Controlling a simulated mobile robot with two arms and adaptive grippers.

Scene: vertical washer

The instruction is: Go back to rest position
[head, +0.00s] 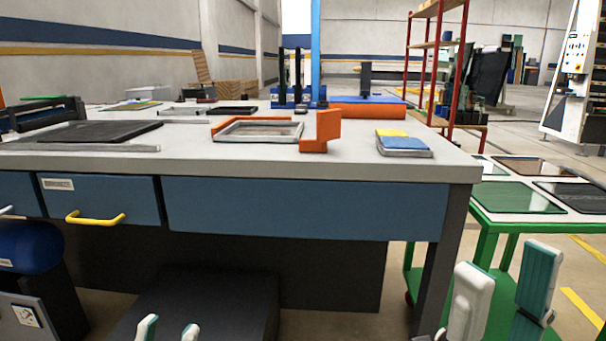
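My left gripper (168,331) shows at the bottom edge, left of centre, in front of the workbench. Only its two pale and teal fingertips are in view, apart with nothing seen between them; the rest is cut off. My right gripper (508,262) stands at the lower right, beside the green table. Its two white and teal fingers point up and are spread wide apart, with nothing between them. Both grippers appear below the level of the workbench top (330,160) in the picture.
The workbench has blue drawers (300,208) and a yellow handle (95,218). On it are an orange fixture with a frame (260,131) and a small blue and yellow stack (403,143). A green table (487,224) with panels is at right. A dark block (205,305) sits below the bench.

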